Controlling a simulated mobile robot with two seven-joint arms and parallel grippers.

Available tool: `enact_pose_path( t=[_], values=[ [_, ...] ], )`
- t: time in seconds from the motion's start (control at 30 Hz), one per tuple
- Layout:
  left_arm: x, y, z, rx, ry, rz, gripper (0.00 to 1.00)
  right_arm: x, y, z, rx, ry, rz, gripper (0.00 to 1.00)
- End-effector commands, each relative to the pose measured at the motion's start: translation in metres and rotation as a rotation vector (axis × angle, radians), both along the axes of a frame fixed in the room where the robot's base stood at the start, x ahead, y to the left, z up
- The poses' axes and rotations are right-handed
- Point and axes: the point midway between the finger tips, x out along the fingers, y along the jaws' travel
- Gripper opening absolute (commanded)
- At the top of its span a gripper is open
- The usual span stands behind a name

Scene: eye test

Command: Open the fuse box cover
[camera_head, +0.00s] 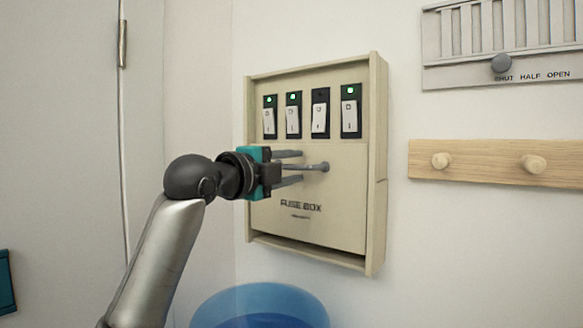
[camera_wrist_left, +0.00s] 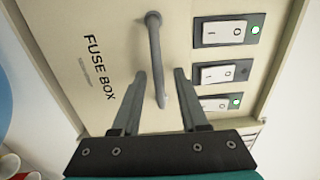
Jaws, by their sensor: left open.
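The beige fuse box (camera_head: 376,160) hangs on the wall. Its flat cover (camera_head: 330,220), lettered FUSE BOX, fills the lower part; the switches above are uncovered. A grey bar handle (camera_head: 325,167) stands out from the cover. My left gripper (camera_head: 301,166) is open in front of the cover, fingers pointing at it. In the left wrist view the handle (camera_wrist_left: 154,45) runs between the two fingers (camera_wrist_left: 160,77), with a gap on each side. The cover (camera_wrist_left: 75,30) also shows there. My right gripper is not in view.
Several rocker switches (camera_head: 293,115) sit above the cover, three with green lights. A blue bin (camera_head: 260,300) stands below. A wooden peg rail (camera_head: 480,165) and a vent with a slider knob (camera_head: 501,64) are on the right. A grey door (camera_head: 60,130) is on the left.

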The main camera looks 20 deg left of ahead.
Motion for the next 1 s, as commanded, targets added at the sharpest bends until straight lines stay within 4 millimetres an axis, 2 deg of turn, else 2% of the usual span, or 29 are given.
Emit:
enact_pose_path(
  t=[0.17,0.27,0.37,0.8,1.0],
  values=[
    [-0.003,0.002,0.0,0.0,-0.001,0.001,0.43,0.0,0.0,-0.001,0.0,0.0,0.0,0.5],
    [-0.011,0.005,-0.001,0.002,-0.002,0.002,0.43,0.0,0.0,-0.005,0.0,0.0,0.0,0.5],
    [-0.025,0.01,-0.002,0.004,-0.004,0.003,0.43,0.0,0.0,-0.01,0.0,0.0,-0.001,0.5],
    [-0.11,0.041,-0.005,0.004,-0.001,0.003,0.43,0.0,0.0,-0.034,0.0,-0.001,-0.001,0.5],
    [-0.134,0.05,-0.004,0.001,-0.002,0.003,0.43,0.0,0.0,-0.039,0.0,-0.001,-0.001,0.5]
  ],
)
